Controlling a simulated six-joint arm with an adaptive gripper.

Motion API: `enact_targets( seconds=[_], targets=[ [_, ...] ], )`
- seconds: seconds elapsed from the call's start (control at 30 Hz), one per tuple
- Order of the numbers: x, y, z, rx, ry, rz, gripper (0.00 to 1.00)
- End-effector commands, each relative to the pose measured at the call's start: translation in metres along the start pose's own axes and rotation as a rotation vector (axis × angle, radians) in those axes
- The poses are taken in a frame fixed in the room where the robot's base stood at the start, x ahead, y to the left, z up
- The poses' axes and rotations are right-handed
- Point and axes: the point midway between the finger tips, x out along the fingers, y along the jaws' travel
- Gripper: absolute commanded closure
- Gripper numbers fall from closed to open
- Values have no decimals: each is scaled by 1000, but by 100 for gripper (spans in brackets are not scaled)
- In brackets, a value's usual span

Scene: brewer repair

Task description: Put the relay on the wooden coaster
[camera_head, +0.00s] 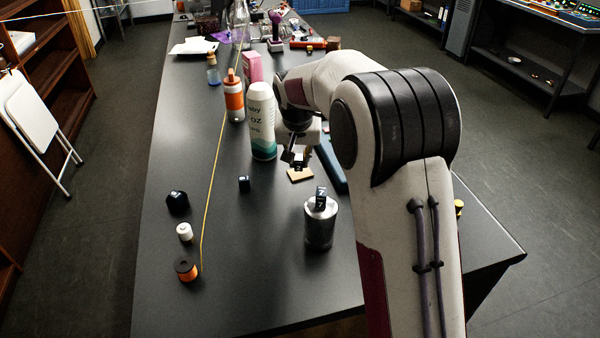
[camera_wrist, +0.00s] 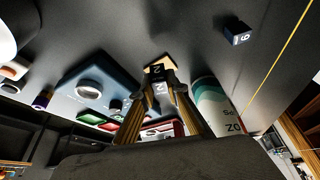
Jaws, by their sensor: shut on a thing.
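My gripper (camera_head: 298,157) is shut on a small dark cube with white markings, which looks like the relay (camera_wrist: 159,88). In the wrist view my gripper (camera_wrist: 162,92) has one finger on each side of it. The wooden coaster (camera_head: 299,175) lies on the table just below my gripper. In the wrist view part of the coaster (camera_wrist: 166,61) shows behind the relay, which hides the rest. Whether the relay touches the coaster or hangs just above it, I cannot tell. In the head view the fingers largely hide the relay.
A white and teal bottle (camera_head: 262,120) stands close left of my gripper. A blue panel (camera_head: 331,165) lies to its right.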

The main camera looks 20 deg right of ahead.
Motion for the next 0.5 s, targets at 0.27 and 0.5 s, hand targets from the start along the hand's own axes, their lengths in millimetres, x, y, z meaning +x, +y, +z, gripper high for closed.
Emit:
enact_targets(
  seconds=[0.27,0.5],
  targets=[
    [7,14,-42,-49,2,-21,100],
    [-1,9,-66,-131,2,-55,100]
  ],
)
